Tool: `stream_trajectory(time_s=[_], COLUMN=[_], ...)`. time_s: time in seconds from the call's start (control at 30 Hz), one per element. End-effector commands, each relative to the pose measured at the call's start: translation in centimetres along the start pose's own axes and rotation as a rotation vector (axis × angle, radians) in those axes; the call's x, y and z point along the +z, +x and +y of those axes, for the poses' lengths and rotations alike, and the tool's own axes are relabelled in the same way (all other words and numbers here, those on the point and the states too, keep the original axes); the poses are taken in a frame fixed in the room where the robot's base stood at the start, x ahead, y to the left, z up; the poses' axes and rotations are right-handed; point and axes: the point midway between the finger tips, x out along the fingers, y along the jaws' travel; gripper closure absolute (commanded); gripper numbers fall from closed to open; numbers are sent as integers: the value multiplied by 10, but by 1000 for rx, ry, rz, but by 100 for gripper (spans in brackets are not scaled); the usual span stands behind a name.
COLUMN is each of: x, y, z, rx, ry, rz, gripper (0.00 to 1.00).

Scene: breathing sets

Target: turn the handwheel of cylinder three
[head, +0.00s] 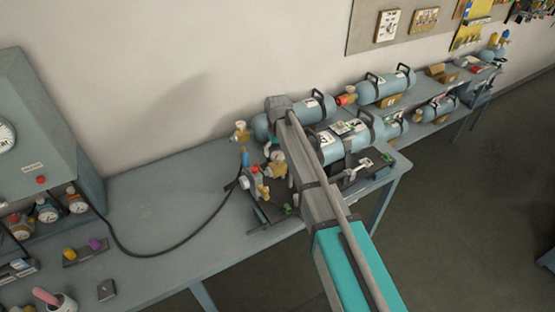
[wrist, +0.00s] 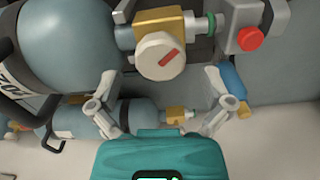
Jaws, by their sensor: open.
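A pale round handwheel (wrist: 160,57) with a red bar mark sits on a brass valve (wrist: 158,24) in the wrist view. The valve is at the neck of a large blue-grey cylinder (wrist: 78,45). I cannot read a number on it. My gripper (wrist: 160,84) is open, its two fingers apart on either side of the handwheel's lower edge. No contact with the wheel is visible. In the head view my arm covers part of this cylinder (head: 345,148), and the gripper is mostly hidden at the bench's right end.
A grey block with a red button (wrist: 249,38) and a blue fitting (wrist: 232,82) lie close to the right finger. Another cylinder (wrist: 90,122) lies behind. A black hose (head: 160,254) crosses the bench (head: 165,205), whose middle is clear.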

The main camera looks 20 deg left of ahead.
Motion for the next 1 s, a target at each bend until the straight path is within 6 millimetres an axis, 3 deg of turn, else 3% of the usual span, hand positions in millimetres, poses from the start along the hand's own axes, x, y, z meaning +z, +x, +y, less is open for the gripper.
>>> stream_trajectory(time_s=[0.3, 0.77, 1.0], x=[0, 0, 0], y=[19, 21, 21], z=[0, 0, 0], rx=[0, 0, 0], ry=[0, 0, 0], rz=[0, 0, 0], gripper=[0, 0, 45])
